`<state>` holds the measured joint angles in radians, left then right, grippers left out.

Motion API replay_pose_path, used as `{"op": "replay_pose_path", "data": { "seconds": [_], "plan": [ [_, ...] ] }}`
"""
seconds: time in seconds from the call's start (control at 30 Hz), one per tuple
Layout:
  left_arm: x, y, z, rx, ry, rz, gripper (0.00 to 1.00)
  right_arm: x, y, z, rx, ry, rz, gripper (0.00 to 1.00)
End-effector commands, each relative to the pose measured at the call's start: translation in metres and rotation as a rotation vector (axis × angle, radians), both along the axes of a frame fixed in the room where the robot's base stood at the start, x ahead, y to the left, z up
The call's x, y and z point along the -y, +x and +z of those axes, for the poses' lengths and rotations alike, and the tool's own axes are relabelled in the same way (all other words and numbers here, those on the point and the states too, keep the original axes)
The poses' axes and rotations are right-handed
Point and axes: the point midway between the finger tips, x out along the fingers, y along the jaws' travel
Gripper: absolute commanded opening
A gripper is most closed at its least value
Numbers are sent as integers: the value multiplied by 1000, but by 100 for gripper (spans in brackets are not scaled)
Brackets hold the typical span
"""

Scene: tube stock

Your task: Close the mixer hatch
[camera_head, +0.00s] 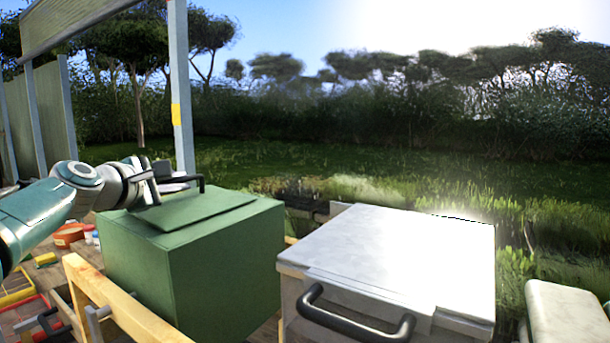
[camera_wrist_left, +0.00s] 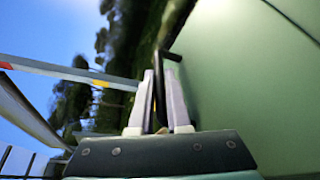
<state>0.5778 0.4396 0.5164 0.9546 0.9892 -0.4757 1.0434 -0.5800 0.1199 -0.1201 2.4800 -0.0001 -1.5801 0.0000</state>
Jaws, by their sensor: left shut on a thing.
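The mixer is a green box (camera_head: 200,265) left of centre in the head view. Its hatch (camera_head: 195,208) is a green panel over the top, lying nearly flat; I cannot tell whether it sits fully flush. The black hatch handle (camera_head: 200,184) stands at its far left side. My left gripper (camera_head: 153,188) is at this handle, above the box's left part. In the left wrist view the two pale fingers (camera_wrist_left: 161,103) are shut around the dark handle bar (camera_wrist_left: 159,82), with the green surface to their right. My right gripper is not in view.
A white-topped box (camera_head: 400,255) with a dark front handle stands right of the mixer. A wooden rail (camera_head: 115,300) runs in front of the mixer. Red and yellow trays (camera_head: 22,312) lie lower left. A grey post (camera_head: 180,90) rises behind my left arm.

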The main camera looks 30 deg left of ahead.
Motion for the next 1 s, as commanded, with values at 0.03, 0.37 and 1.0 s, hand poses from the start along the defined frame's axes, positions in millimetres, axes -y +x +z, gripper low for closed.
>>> {"op": "replay_pose_path", "data": {
  "seconds": [0.03,0.37,1.0],
  "plan": [
    [-1,0,-4,0,1,1,0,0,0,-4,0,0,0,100],
    [-3,0,-8,0,5,2,0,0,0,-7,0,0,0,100],
    [-3,0,-9,-1,5,0,27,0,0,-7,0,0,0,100]
  ]
}}
